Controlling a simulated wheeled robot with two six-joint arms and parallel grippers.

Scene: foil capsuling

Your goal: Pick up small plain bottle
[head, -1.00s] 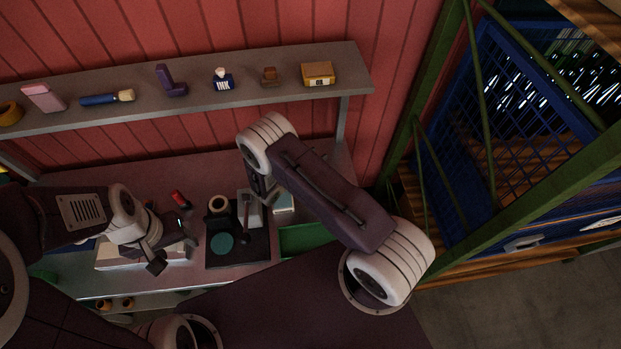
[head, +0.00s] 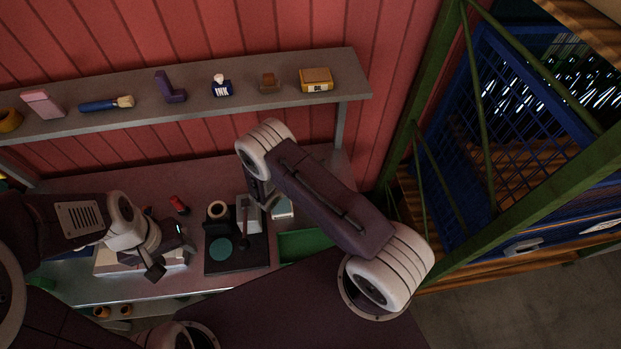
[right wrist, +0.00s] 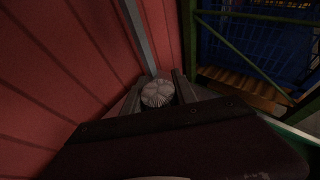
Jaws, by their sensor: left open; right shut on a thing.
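In the right wrist view, a pale, round, ribbed top (right wrist: 157,92) sits between the two dark fingers of my right gripper (right wrist: 158,90). It looks like the small plain bottle seen from its end; its sides are hidden. My right gripper is shut on it. In the head view, my right wrist hangs over the back of the bench and hides the held thing. My left gripper (head: 168,250) is open and empty above a pale flat box (head: 112,262) at the left of the bench.
A black base (head: 232,262) with a teal disc (head: 221,248) and an upright lever stands mid-bench. A green tray (head: 305,245) is right of it. A red item (head: 179,204) lies at the back. A grey shelf (head: 200,108) with several small items runs above.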

